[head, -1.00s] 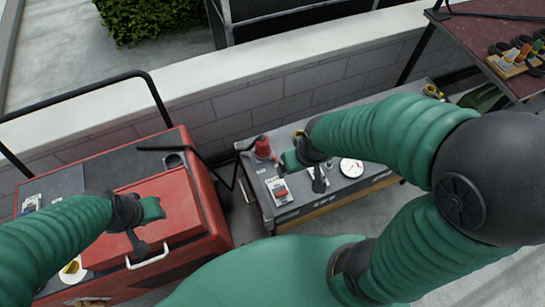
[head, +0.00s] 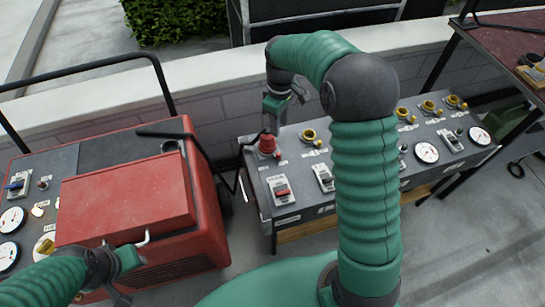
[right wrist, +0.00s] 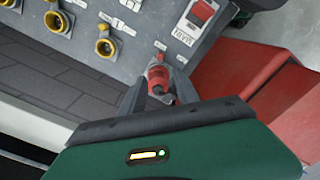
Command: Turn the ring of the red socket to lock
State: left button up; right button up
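The red socket (head: 267,143) stands at the left end of the grey panel. In the right wrist view the red socket (right wrist: 158,82) shows between my two fingers, its near part partly covered. My right gripper (head: 272,122) points down just above and at the socket. In the wrist view my right gripper (right wrist: 158,88) has its fingers apart, one on each side of the socket; I cannot tell whether they touch it. My left gripper (head: 125,278) is low at the left, by the red machine's front edge; its fingers are not clear enough to read.
The grey panel (head: 290,215) carries red switches, gauges and several yellow sockets (head: 309,136). The red machine (head: 125,205) with a black rail stands at left. A low wall (head: 210,85) runs behind.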

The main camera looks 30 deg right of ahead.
aim_at(279, 153)
notch_tip(279, 153, down, 14)
jog(key=b, duration=0.2)
jog(key=shift+f+b, duration=0.1)
jog(key=shift+b, duration=0.2)
jog(key=shift+f, duration=0.45)
jog(key=shift+a, duration=0.1)
jog(key=shift+r, duration=0.1)
jog(key=shift+c, duration=0.6)
grip_shut()
